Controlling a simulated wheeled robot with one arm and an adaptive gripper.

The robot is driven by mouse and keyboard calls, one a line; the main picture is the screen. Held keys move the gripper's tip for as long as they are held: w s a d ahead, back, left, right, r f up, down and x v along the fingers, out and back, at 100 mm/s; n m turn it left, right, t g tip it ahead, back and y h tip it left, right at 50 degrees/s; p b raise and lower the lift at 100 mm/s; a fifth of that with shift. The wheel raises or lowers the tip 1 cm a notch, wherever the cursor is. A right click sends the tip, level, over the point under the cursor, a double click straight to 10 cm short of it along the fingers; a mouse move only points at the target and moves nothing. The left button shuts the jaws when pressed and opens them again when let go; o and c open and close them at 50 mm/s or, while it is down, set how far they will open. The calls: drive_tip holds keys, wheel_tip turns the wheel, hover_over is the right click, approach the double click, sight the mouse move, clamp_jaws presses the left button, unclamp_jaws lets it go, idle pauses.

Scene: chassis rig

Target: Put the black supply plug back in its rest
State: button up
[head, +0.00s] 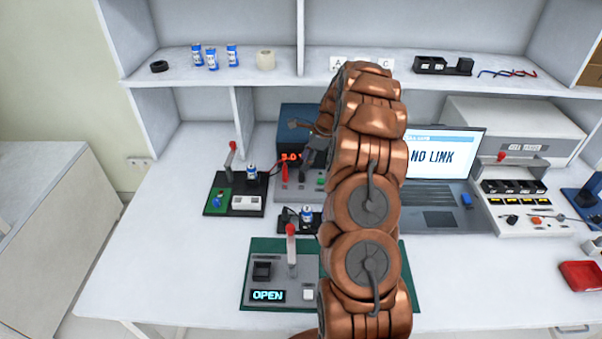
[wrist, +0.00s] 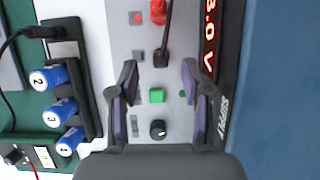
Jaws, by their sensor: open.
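The black supply plug (wrist: 161,58) shows in the wrist view on the grey front panel of the supply, its black cable running up out of the picture. I cannot tell whether it sits in a socket or in its rest. My gripper (wrist: 158,67) is open, its two fingers on either side of the plug's lower end, with gaps to both sides. In the head view my gripper (head: 317,152) is over the supply's front, and my arm hides part of it. The supply (head: 298,116) is a blue box with a red 3.0 readout. A red plug (wrist: 158,12) stands above the black one.
A green button (wrist: 157,95) and a knob (wrist: 158,130) lie below the plug. A holder with blue cells (wrist: 62,112) is at left. In the head view are a laptop (head: 440,165) reading NO LINK and a board (head: 250,272) reading OPEN. The table's left front is clear.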

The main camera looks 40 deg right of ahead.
sight(302, 173)
drive_tip(key=b+x, duration=0.2)
drive_tip(key=x, duration=0.2)
drive_tip(key=shift+f, duration=0.25)
drive_tip(key=shift+c, duration=0.3)
drive_tip(key=shift+r, duration=0.1)
clamp_jaws()
